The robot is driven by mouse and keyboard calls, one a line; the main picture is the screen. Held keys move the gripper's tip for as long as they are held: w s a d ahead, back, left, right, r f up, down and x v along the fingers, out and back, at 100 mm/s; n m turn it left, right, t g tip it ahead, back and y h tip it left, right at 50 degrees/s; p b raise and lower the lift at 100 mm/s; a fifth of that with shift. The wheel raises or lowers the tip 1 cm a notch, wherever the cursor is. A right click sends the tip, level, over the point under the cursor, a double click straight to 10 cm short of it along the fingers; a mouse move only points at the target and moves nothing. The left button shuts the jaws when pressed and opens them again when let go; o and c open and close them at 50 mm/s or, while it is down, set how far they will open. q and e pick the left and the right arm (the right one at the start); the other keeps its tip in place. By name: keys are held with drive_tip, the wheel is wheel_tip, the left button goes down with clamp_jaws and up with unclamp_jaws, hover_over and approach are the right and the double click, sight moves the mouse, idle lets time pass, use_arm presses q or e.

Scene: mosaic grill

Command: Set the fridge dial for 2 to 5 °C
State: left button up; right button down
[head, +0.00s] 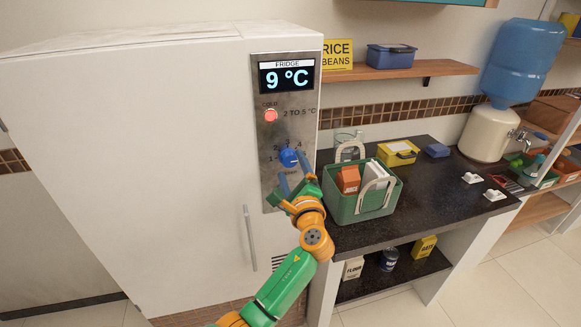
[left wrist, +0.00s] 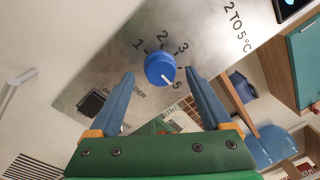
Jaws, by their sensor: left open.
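The fridge dial (head: 288,157) is a round blue knob on the steel panel (head: 292,132) of the fridge. In the left wrist view the dial (left wrist: 160,68) carries a white mark at its lower right, pointing about toward the 5. The display (head: 287,76) reads 9 °C. A red light (head: 270,115) glows beside the words 2 TO 5 °C. My left gripper (head: 293,173) is open just in front of the dial. In the left wrist view its blue fingers appear on either side of the knob, with gaps. Contact is not visible. A finger hides the 4.
The white fridge door (head: 150,150) has a vertical handle (head: 249,237) left of my arm. A dark counter (head: 420,210) to the right holds a green basket (head: 365,207) close to the fridge side. A black square (left wrist: 91,104) sits below the dial.

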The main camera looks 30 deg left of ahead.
use_arm(q)
drive_tip(key=b+v, duration=0.1)
drive_tip(key=v, duration=0.4)
drive_tip(key=shift+s+d, duration=0.2)
drive_tip(key=shift+d, duration=0.05)
